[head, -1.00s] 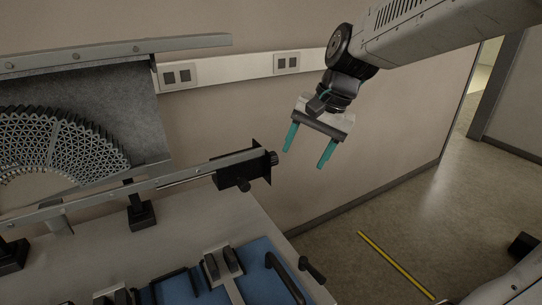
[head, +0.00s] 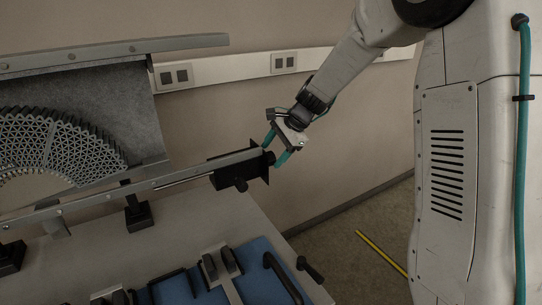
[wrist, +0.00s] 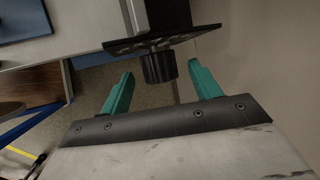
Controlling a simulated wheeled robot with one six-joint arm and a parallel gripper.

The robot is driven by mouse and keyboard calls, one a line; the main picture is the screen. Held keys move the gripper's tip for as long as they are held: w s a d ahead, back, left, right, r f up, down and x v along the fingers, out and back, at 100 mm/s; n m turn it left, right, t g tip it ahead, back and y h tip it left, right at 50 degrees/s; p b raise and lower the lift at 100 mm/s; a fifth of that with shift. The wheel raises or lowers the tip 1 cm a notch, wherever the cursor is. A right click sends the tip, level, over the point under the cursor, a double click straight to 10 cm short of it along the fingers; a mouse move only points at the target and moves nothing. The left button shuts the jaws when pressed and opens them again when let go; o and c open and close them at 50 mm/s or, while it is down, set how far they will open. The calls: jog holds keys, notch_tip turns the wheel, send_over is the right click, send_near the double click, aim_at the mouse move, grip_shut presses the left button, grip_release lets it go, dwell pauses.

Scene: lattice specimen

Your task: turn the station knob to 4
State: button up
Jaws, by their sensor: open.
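The station knob (wrist: 159,68) is a dark ribbed cylinder on a black plate (wrist: 165,40) in the wrist view. In the head view, the black station box (head: 230,174) sits at the right end of the metal rail, with the knob (head: 270,158) on its right side, partly hard to make out. My gripper (wrist: 161,76) is open, with its teal fingertips on either side of the knob's outer end. A gap shows between each finger and the knob. The gripper (head: 275,151) also shows beside the station in the head view. Any numbers on the plate are unreadable.
A grey lattice arch (head: 62,150) stands behind the rail (head: 130,190) on the left. The bench (head: 185,225) holds a blue mat (head: 255,262) with dark-handled tools. The wall with sockets (head: 284,62) is close behind my gripper. Open floor lies to the right.

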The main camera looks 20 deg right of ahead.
jog(key=shift+x, duration=1)
jog(key=c, duration=1)
jog(key=shift+s+f+n+t+y, duration=0.1)
jog(key=shift+s+n+t+y, duration=0.15)
jog(key=shift+t, duration=0.85)
jog(key=shift+s+f+n+t+y, duration=0.1)
jog(key=shift+n+t+y, duration=0.2)
jog(key=shift+t, duration=0.8)
jog(key=o, duration=1)
jog(key=shift+d, duration=0.1)
jog(key=v, duration=0.8)
